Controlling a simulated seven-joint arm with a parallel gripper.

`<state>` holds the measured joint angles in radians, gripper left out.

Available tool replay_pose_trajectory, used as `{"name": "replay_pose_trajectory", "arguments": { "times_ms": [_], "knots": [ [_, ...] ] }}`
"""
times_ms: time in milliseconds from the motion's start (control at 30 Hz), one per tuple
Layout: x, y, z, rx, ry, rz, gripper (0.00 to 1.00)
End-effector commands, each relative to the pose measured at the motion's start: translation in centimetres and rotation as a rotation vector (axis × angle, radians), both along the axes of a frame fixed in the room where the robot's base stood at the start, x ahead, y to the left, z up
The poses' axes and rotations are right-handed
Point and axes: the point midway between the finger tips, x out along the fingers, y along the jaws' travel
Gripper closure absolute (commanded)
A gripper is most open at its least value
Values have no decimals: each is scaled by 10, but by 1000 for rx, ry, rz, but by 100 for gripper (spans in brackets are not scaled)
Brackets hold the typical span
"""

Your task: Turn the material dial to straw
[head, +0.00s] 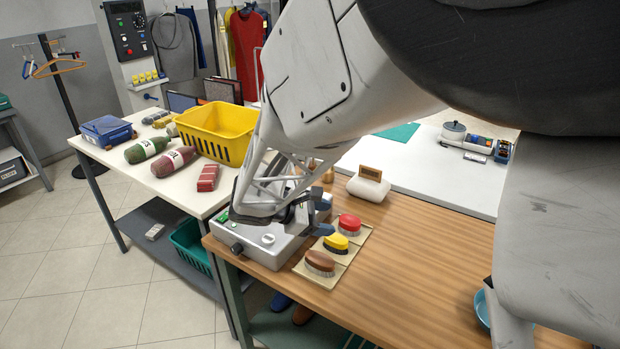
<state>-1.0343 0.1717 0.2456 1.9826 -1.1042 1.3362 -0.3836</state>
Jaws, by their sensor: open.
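A grey control box (226,229) sits at the left end of the wooden counter. A pale round knob (268,239) shows on its top, and a dark round knob (237,248) on its front. A green switch (222,217) is near its left corner. I cannot read any markings, so I cannot tell which knob is the material dial or where straw is. My gripper (312,226) is low over the right part of the box, open, with its fingers small and dark. My arm hides the back of the box. I cannot tell whether the fingers touch anything.
A tray with red (349,224), yellow (336,243) and brown brushes (320,263) lies close right of the box. A white device (369,184) stands behind. A yellow basket (215,130) is on the white table at left.

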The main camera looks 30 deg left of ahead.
Motion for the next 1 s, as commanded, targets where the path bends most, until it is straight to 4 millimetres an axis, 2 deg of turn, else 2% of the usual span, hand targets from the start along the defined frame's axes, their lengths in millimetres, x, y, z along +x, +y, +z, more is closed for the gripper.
{"name": "replay_pose_trajectory", "arguments": {
  "times_ms": [33,267,467,800,1000],
  "knots": [
    [-2,4,6,-3,-4,14,40],
    [-14,38,4,-75,-31,127,40],
    [-34,82,3,-169,-74,272,40],
    [-96,183,3,-374,-203,579,40],
    [-128,222,4,-450,-267,693,40]
  ]
}}
